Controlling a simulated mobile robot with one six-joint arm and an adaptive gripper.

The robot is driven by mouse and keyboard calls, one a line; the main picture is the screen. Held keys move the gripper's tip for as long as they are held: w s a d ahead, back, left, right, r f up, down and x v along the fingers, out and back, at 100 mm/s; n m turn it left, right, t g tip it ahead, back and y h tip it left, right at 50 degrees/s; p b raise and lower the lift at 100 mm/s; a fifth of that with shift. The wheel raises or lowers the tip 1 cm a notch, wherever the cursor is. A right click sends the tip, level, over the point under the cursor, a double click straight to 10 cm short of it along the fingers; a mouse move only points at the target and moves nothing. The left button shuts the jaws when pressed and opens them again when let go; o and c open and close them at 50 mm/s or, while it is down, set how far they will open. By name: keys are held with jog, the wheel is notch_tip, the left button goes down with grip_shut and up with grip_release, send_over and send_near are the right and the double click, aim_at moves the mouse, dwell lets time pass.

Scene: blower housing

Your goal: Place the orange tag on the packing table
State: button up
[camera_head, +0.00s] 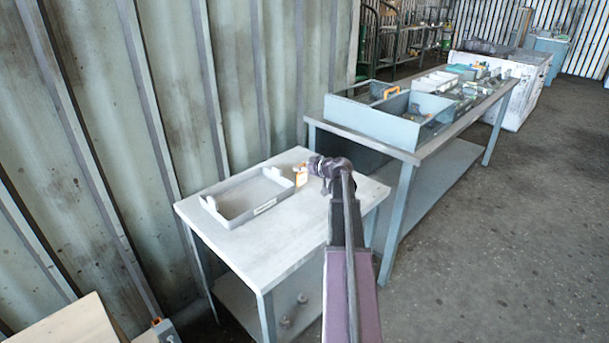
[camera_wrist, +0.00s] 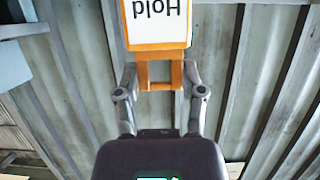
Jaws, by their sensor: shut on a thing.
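The orange tag (camera_wrist: 157,47) has a white face with the word "Hold", upside down in the wrist view, and an orange frame below it. My gripper (camera_wrist: 160,76) is shut on that frame, one finger on each side. In the head view the tag (camera_head: 301,180) shows small and orange-white beside my gripper (camera_head: 307,165). Both appear over the right part of a small pale-topped table (camera_head: 255,243), near the right end of a grey tray. I cannot tell how high the tag is. Which table is the packing table is not marked.
The shallow grey tray (camera_head: 229,219) looks empty on the small table. Bare tabletop lies in front of it. A longer table (camera_head: 430,146) behind and right carries several bins (camera_head: 374,122) and small items. A corrugated wall (camera_head: 140,90) stands close at left. Open floor (camera_head: 520,240) lies right.

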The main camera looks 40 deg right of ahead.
aim_at(303, 174)
jog(key=shift+f+b, duration=1.8)
jog(key=shift+f, duration=0.15)
jog(key=o, duration=1.1)
jog(key=shift+r, duration=0.25)
jog(key=p+v, duration=0.4)
jog(key=v, duration=0.8)
